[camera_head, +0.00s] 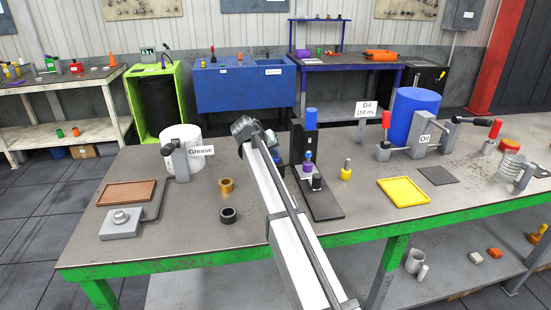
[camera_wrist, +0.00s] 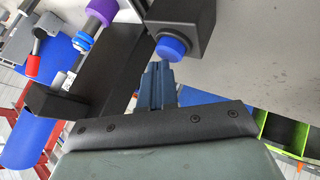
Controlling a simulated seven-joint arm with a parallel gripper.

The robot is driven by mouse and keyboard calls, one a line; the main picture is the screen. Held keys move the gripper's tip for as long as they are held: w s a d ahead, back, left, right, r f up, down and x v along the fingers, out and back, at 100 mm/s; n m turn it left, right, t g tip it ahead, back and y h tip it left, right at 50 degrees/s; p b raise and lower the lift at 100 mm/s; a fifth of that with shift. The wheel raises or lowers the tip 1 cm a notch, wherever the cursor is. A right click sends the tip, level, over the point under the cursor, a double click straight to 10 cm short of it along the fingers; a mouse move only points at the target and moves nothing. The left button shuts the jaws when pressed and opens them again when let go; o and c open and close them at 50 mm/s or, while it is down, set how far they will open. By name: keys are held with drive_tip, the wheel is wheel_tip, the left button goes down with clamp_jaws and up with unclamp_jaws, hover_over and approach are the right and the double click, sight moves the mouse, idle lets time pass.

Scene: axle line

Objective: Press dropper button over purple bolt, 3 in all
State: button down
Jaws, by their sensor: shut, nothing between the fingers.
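The dropper stand (camera_head: 330,200) has a black base plate, a dark column and a blue cap (camera_head: 311,118). The purple bolt (camera_head: 307,169) stands upright by the column, with blue and pale parts above its purple base. In the wrist view the purple bolt (camera_wrist: 101,10) is at the upper left, with a blue ring (camera_wrist: 83,40) on it. There a blue button (camera_wrist: 171,48) sticks out of a dark block. My gripper (camera_wrist: 158,70) is shut and empty, its tips close to the button; I cannot tell whether they touch.
A yellow bolt (camera_head: 346,172) and a yellow tray (camera_head: 404,191) stand right of the dropper stand. A blue oil tank (camera_head: 416,112) is behind. A gold ring (camera_head: 227,185), a black ring (camera_head: 228,215), a brown tray (camera_head: 128,193) and the grease pot (camera_head: 183,140) are at left.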

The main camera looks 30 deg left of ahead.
sight(274, 158)
drive_tip(key=shift+r, duration=0.65)
drive_tip(key=shift+r, duration=0.1)
drive_tip(key=shift+r, duration=2.4)
drive_tip(key=shift+r, duration=0.1)
idle(0.7)
wheel_tip(274, 158, up, 4)
drive_tip(key=shift+f, duration=0.2)
drive_tip(key=shift+f, duration=0.1)
drive_tip(key=shift+f, duration=4.35)
drive_tip(key=shift+f, duration=0.4)
